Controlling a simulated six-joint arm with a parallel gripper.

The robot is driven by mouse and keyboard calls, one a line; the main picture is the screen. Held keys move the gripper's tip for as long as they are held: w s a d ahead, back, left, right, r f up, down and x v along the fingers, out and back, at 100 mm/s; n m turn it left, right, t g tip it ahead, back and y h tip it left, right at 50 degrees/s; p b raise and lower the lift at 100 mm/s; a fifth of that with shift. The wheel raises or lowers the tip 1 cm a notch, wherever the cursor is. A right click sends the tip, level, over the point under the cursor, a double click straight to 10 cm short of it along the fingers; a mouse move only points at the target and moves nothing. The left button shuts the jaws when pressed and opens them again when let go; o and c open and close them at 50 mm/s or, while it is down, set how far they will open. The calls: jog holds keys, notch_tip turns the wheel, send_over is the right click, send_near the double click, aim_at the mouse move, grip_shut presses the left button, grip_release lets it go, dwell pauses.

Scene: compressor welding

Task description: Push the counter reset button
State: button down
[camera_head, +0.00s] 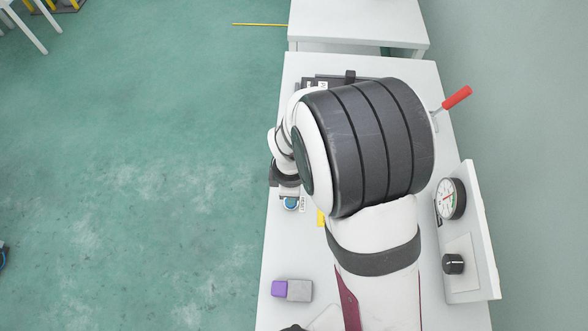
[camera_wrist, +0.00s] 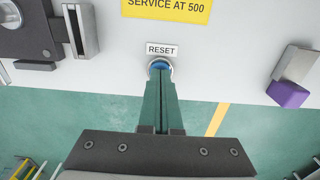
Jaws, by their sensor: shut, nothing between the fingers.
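The blue round reset button (camera_wrist: 160,65) sits in a metal ring near the table's edge, beside a white label reading RESET (camera_wrist: 162,50). In the head view the button (camera_head: 291,203) shows just below the end of my arm. My gripper (camera_wrist: 160,80) is shut and empty, its two green fingers pressed together. Its tips overlap the button in the wrist view and hide part of it. I cannot tell whether they touch it. In the head view my arm covers most of the gripper.
A yellow sign reading SERVICE AT 500 (camera_wrist: 168,8) lies beyond the label. A dark latch device (camera_wrist: 25,30) is at left. A purple and grey block (camera_head: 292,290) lies near the front. A gauge (camera_head: 450,199), black knob (camera_head: 453,264) and red handle (camera_head: 457,97) stand at right.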

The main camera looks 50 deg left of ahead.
jog(key=shift+f, duration=0.95)
notch_tip(320, 180, up, 15)
jog(key=shift+a, duration=0.15)
